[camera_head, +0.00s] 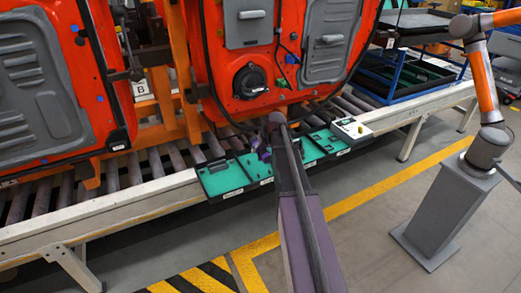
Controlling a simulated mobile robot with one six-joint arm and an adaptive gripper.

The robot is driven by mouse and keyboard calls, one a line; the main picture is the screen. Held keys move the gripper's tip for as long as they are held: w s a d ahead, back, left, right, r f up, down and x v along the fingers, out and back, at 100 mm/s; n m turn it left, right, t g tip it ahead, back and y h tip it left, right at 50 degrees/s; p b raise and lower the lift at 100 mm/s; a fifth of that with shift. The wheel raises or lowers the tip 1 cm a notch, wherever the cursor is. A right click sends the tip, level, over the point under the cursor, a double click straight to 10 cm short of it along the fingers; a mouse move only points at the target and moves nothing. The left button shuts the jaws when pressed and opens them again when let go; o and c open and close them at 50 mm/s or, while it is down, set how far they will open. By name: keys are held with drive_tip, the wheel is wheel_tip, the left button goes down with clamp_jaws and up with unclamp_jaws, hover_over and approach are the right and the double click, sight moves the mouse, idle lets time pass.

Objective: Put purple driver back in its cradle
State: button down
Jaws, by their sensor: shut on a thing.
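My arm reaches from the bottom middle to the conveyor's near edge and hides much of what lies behind it. My gripper (265,153) is small and partly hidden beside the arm's far end, low over the green trays. It is shut on the purple driver (261,147), of which only a small purple patch shows. Green-floored trays with dark rims and white labels line the conveyor edge: a left one (223,178), one partly behind the gripper (252,167), and others to the right (328,141). I cannot tell which of them is the driver's cradle.
A white box with a yellow button (351,128) stands right of the trays. Orange car doors (270,75) hang close behind over the roller conveyor (120,172). An orange-grey robot arm on a pedestal (445,205) stands at right. The floor in front is clear.

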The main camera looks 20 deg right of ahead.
sight(258, 169)
drive_tip(key=shift+f+b, duration=4.25)
drive_tip(key=shift+f, duration=0.15)
drive_tip(key=shift+s+f+b, duration=0.1)
drive_tip(key=shift+f+b, duration=0.2)
drive_tip(key=shift+b, duration=0.05)
unclamp_jaws()
drive_tip(key=shift+r, duration=0.15)
